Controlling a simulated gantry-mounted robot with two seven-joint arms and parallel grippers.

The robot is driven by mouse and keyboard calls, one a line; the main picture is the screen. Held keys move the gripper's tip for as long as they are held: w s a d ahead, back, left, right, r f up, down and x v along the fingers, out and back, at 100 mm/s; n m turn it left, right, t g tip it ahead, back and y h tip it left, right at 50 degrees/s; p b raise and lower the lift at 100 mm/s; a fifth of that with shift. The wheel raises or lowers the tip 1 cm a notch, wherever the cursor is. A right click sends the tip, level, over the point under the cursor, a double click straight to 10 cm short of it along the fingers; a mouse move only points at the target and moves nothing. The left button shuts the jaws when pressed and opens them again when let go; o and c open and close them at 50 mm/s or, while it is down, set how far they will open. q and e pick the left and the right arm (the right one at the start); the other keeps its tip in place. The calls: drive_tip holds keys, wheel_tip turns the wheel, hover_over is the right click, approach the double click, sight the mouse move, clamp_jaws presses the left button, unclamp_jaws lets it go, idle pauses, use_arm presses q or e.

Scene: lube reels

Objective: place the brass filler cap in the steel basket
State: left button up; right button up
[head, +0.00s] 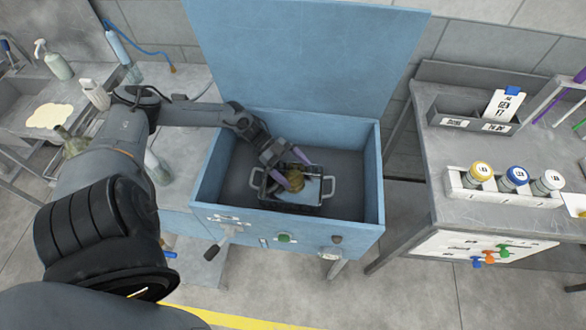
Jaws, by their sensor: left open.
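The steel basket (258,190), dark with a pale loop handle on each side, sits inside the open blue washer tub (210,172). A brass-yellow round piece, which looks like the brass filler cap (294,184), shows within the basket's outline below my left gripper (290,173). My left gripper reaches down into the tub from the upper left, its fingers open close around the cap. Whether the cap touches the basket floor or the fingers is too small to tell. A light blue piece (312,190) shows beside the cap. My right gripper is out of view.
The blue lid (310,55) stands open behind the tub. Levers and knobs line the tub's front. On the right, a bench (440,165) carries a rack of capped bottles (500,192) and a grey label box (470,122). Spray bottles (57,62) stand on the left counter.

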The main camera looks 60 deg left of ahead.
use_arm(q)
drive_tip(key=shift+r+p, duration=0.55)
drive_tip(key=shift+r, duration=0.2)
drive_tip(key=v, duration=0.4)
drive_tip(key=shift+f, duration=0.2)
